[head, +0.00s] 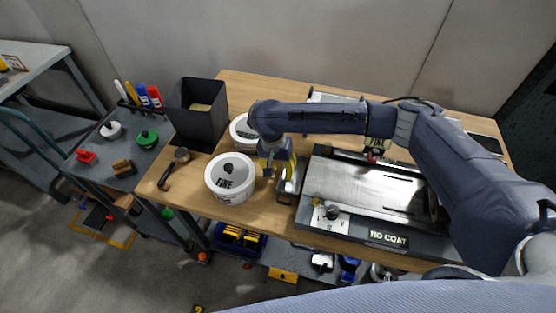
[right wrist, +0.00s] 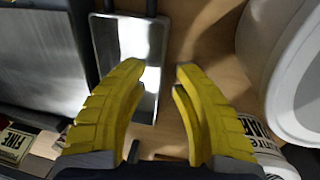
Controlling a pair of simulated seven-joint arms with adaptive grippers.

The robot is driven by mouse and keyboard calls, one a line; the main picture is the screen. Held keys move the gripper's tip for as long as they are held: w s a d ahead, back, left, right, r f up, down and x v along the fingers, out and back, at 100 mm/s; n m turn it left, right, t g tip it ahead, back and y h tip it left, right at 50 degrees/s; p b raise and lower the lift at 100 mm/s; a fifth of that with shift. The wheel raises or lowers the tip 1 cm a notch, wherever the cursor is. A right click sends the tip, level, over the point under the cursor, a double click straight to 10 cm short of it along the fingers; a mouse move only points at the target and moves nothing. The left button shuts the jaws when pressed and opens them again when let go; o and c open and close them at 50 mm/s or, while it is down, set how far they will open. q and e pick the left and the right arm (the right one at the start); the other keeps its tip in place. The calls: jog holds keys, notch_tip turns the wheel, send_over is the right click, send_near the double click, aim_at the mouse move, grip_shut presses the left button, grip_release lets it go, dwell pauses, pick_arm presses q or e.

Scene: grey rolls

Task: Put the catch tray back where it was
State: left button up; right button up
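The catch tray, a shallow silver metal tray (right wrist: 128,40), lies along the side of the grey-topped machine; two dark bars meet its far end in the right wrist view. In the head view it shows partly as a bright strip (head: 293,182) between my right gripper and the machine (head: 360,186). My right gripper (head: 275,175) is over the tray, fingers pointing down. In the right wrist view the yellow fingers (right wrist: 160,68) are apart, with the tray's right edge showing between them. Whether they touch it I cannot tell. My left gripper is not in view.
A white tub marked FINE (head: 229,180) stands just left of my right gripper, with another white tub (head: 241,133) behind it. A dark open bin (head: 196,108) is at the table's back left. A brush (head: 172,168) lies at the left edge. The machine carries a NO COAT label (head: 388,238).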

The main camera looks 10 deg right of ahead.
notch_tip(320, 180, up, 12)
jog(key=a, duration=0.1)
jog(key=shift+w+a+f, duration=0.2)
jog(key=shift+w+a, duration=0.05)
jog(key=shift+w, duration=0.15)
dwell(0.6)
